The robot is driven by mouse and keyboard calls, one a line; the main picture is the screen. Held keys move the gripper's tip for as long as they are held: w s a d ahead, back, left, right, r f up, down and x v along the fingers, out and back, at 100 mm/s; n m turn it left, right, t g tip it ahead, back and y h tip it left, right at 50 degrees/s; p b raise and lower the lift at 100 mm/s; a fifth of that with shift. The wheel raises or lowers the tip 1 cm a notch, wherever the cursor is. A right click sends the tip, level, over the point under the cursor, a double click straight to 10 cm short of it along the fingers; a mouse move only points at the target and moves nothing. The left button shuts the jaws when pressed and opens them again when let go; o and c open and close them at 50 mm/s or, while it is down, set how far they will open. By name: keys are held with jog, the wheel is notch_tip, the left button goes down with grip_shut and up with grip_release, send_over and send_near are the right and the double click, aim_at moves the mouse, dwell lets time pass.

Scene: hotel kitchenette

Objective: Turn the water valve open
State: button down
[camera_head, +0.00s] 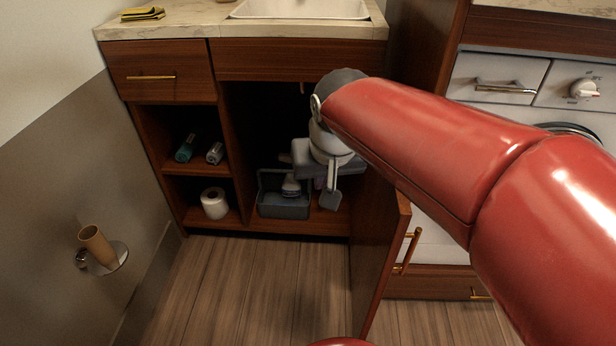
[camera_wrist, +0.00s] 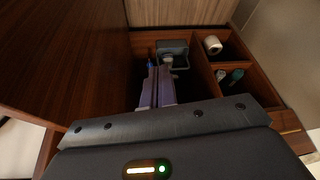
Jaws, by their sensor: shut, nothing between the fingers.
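My gripper (camera_head: 331,198) reaches into the open cabinet under the sink, in front of its dark interior. In the wrist view its two fingers (camera_wrist: 158,72) are together with nothing held between them. I cannot make out the water valve for certain in either view; the dark space and my wrist hide much of the cabinet's inside. A small blue spot (camera_wrist: 150,63) shows beside the fingertips, also unclear.
The open cabinet door (camera_head: 380,250) stands right of my gripper. A grey caddy (camera_head: 284,206) sits on the cabinet floor, with a toilet roll (camera_head: 214,203) and bottles (camera_head: 187,147) in the shelves to its left. The wooden floor (camera_head: 265,290) in front is clear.

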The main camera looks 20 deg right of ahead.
jog(key=w+d+f+m+g+h+b, duration=0.15)
jog(key=w+f, duration=0.25)
jog(key=w, duration=0.6)
jog(key=w+d+f+m+h+b, duration=0.15)
jog(key=w+f, duration=0.35)
jog(key=w, duration=0.5)
jog(key=w+f+m+g+h+b, duration=0.1)
jog(key=w+f+h+b, duration=0.25)
jog(key=w+f, duration=1.35)
jog(key=d+f, duration=0.9)
jog(key=shift+s+b, duration=0.3)
jog(key=shift+s, duration=0.15)
jog(key=shift+d, duration=0.2)
